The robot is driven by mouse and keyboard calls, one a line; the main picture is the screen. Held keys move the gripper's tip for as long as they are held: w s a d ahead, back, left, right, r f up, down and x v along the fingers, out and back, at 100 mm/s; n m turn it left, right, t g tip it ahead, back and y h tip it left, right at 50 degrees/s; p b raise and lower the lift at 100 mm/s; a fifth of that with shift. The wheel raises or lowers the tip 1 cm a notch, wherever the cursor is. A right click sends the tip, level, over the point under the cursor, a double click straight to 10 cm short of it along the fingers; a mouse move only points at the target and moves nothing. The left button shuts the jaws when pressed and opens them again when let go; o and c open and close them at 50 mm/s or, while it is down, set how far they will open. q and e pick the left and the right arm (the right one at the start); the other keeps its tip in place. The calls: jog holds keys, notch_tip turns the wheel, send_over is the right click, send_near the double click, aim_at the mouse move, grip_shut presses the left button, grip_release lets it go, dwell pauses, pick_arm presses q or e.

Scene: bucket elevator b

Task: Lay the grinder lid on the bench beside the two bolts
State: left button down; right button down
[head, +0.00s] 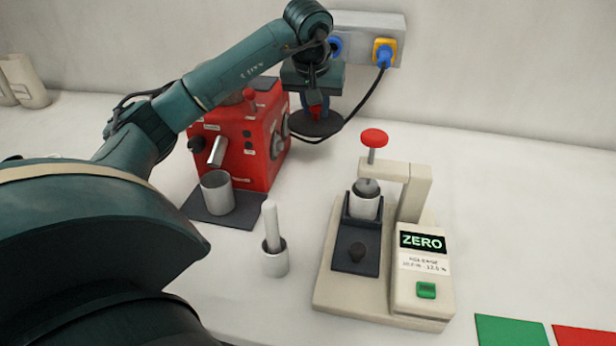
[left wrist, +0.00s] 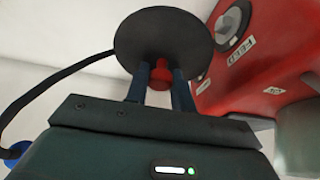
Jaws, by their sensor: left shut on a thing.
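The grinder lid is a dark round disc (head: 314,125) with a red knob. My left gripper (head: 316,103) is shut on the knob and holds the lid in the air, just right of the red grinder (head: 240,145). In the left wrist view the lid (left wrist: 163,36) is beyond the fingertips (left wrist: 160,75), with the red knob between them. The grinder's red body (left wrist: 260,65) is to the right there, with a round opening or fitting on its face. I cannot make out the two bolts in either view. My right gripper is not in view.
A metal cup (head: 217,193) stands on a dark mat before the grinder. A small cup with a white rod (head: 272,255) and a beige meter reading ZERO (head: 422,242) stand in front. A cable hangs from the wall socket (head: 385,52).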

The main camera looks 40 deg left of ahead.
pick_arm(q)
notch_tip(320, 180, down, 12)
jog(key=shift+r, duration=0.15)
jog(key=shift+s+r, duration=0.1)
jog(key=shift+s, duration=0.2)
jog(key=s, duration=0.1)
jog(key=s+p, duration=0.1)
jog(key=s, duration=0.1)
jog(key=shift+s+d+r, duration=0.1)
jog(key=shift+d, duration=0.25)
jog(key=shift+s+d+f, duration=0.1)
jog(key=shift+s+f, duration=0.1)
jog(key=shift+f, duration=0.4)
jog(key=shift+w+f, duration=0.1)
jog(key=shift+w, duration=0.05)
